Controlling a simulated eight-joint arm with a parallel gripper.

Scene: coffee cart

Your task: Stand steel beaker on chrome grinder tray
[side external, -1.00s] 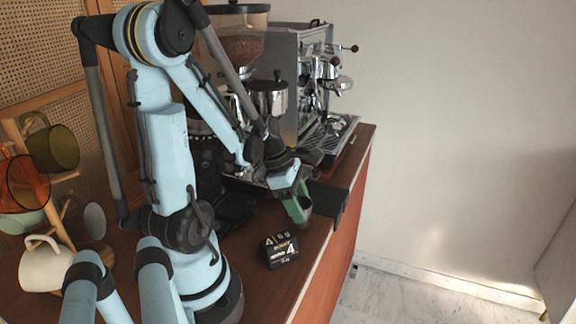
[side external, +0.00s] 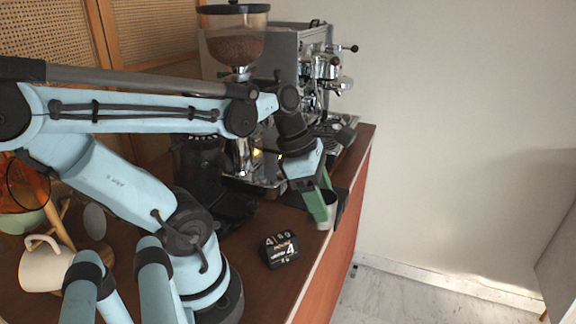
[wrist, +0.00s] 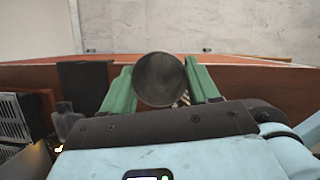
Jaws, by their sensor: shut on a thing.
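The steel beaker (wrist: 160,80) is between the green fingers of my gripper (wrist: 160,88) in the wrist view, with its round open mouth toward the camera. In the side view my gripper (side external: 322,203) is shut on the beaker (side external: 328,212), near the counter's front edge. I cannot tell whether the beaker's base touches the counter. The chrome grinder tray (side external: 250,182) is at the foot of the coffee grinder (side external: 236,50), left of and behind my gripper. My arm partly hides the grinder.
The espresso machine (side external: 310,70) stands at the back right with its drip tray (side external: 340,130). A black flip calendar (side external: 280,250) sits in front of my gripper. A dark mat (wrist: 85,84) lies by the counter edge.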

